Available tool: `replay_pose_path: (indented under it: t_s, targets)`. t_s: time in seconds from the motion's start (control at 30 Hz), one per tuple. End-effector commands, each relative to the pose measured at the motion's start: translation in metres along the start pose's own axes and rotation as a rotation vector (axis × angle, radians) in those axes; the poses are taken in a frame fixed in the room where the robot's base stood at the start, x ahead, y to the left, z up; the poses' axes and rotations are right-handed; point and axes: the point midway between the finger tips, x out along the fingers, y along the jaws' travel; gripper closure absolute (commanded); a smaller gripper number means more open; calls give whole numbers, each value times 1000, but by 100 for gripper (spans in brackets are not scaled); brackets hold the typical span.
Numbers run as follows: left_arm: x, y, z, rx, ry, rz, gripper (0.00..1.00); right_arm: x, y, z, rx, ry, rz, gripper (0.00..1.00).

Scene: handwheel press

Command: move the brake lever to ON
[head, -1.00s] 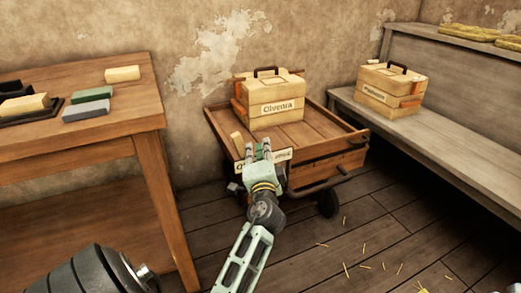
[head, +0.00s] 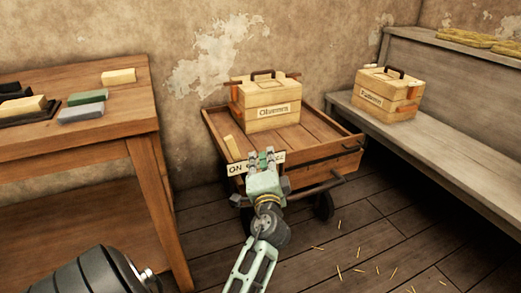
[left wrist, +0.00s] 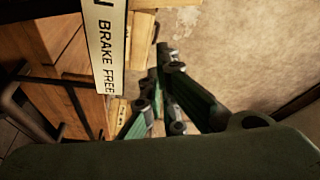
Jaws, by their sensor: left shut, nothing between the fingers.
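A pale wooden piece (head: 232,147) stands tilted at the left front corner of the cart (head: 325,161); it looks like the brake lever, but I cannot be sure. Below it, a white sign (head: 238,169) on the cart's front reads ON at its left end; my gripper covers its middle. In the left wrist view the sign (left wrist: 107,45) reads BRAKE FREE. My left gripper (head: 264,157) is shut and empty, in front of the sign and to the right of the wooden piece. Its fingers show in the left wrist view (left wrist: 163,75). The right gripper is out of view.
A wooden case (head: 270,118) stands in the cart. A second case (head: 385,105) sits on the bench (head: 465,170) at right. A worktable (head: 120,128) with several blocks stands at left. The floor (head: 350,235) right of my arm is clear except for straw.

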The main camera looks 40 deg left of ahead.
Motion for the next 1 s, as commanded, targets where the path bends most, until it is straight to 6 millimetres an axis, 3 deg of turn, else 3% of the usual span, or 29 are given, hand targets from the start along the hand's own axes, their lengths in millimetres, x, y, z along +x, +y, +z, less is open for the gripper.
replay_pose_path:
  t_s: [0.1, 0.3, 1.0]
  targets:
    - [-24, 1, -1, -2, 2, 4, 100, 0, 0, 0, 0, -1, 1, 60]
    - [-46, 0, -2, -2, 3, 2, 100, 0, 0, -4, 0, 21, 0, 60]
    - [-50, -1, -4, -5, 8, 2, 100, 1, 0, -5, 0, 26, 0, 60]
